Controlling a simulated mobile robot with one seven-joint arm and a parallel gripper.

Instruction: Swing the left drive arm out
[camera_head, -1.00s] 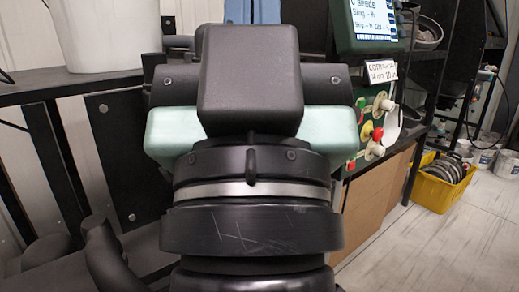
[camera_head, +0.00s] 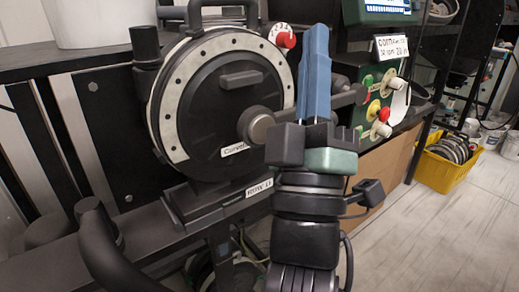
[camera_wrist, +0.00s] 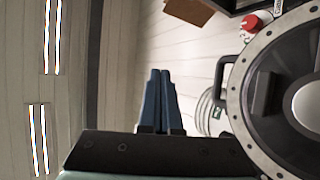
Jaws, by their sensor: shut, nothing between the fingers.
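The round seed meter (camera_head: 185,110) stands upright on the bench, with a pale dotted rim and a dark face. A dark drive arm (camera_head: 285,128) runs right from the hub (camera_head: 256,127) on its face and passes behind my gripper. Its far end (camera_head: 350,95) shows right of my fingers. My gripper (camera_head: 316,40) has blue fingers pointing up, shut and empty, in front of the arm; I cannot tell whether they touch it. In the wrist view the shut fingers (camera_wrist: 160,78) are left of the meter (camera_wrist: 285,90), with a gap between.
A red knob (camera_head: 286,40) sits at the meter's upper right. A green panel (camera_head: 372,100) with coloured buttons stands right of my gripper, under a screen (camera_head: 380,10) and a small sign (camera_head: 391,47). A yellow crate (camera_head: 448,165) is on the floor. Floor at right front is clear.

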